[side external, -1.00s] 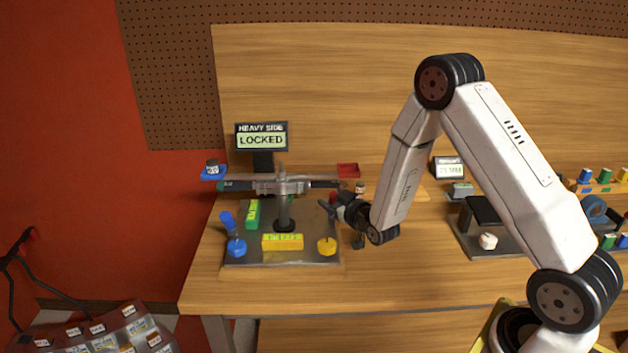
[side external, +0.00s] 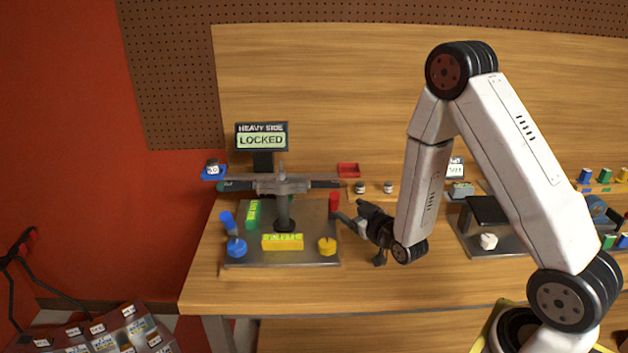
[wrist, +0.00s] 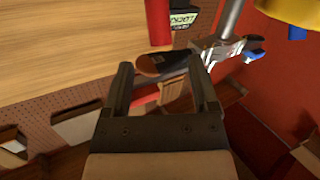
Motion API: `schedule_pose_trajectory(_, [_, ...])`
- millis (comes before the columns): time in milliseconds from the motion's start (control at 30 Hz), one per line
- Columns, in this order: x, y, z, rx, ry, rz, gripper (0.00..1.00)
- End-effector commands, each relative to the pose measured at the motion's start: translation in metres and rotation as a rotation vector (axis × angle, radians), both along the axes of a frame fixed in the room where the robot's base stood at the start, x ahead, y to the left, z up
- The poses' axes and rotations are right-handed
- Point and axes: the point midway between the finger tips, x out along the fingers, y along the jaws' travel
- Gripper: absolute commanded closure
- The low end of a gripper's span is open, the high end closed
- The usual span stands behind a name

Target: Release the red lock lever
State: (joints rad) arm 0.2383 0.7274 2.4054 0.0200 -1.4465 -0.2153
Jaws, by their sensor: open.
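The red lock lever (side external: 334,202) stands upright at the right back edge of the grey metal base plate (side external: 310,258). My gripper (side external: 350,212) is just right of the lever, apart from it, with its fingers pointing left. In the wrist view a red upright piece (wrist: 158,20), probably the lever, lies beyond the two spread fingers (wrist: 160,66), with nothing gripped. The balance beam (side external: 282,184) sits level on its post. The sign (side external: 261,137) behind reads "HEAVY SIDE LOCKED".
A blue pan (side external: 214,174) with a small weight is at the beam's left end, and an empty red pan (side external: 348,170) at its right. Two small weights (side external: 374,188) sit behind my gripper. The bench front right is clear.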

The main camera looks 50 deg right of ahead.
Motion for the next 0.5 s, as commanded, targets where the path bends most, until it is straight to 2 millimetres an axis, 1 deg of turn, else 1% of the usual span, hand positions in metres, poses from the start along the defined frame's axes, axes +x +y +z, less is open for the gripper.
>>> schedule_pose_trajectory(267, [-0.0014,0.0004,0.0003,0.000,0.000,0.000,0.24])
schedule_pose_trajectory(300, [-0.0014,0.0004,0.0003,0.000,0.000,0.000,0.31])
schedule_pose_trajectory(367, [-0.0014,0.0003,0.0002,-0.002,0.000,0.000,0.50])
schedule_pose_trajectory(400, [-0.0012,0.0001,0.0000,-0.006,0.001,0.002,0.63])
schedule_pose_trajectory(467, [-0.0011,-0.0005,-0.0004,-0.017,0.002,0.006,0.82])
schedule_pose_trajectory(500, [-0.0009,-0.0009,-0.0009,-0.030,0.003,0.012,0.94])
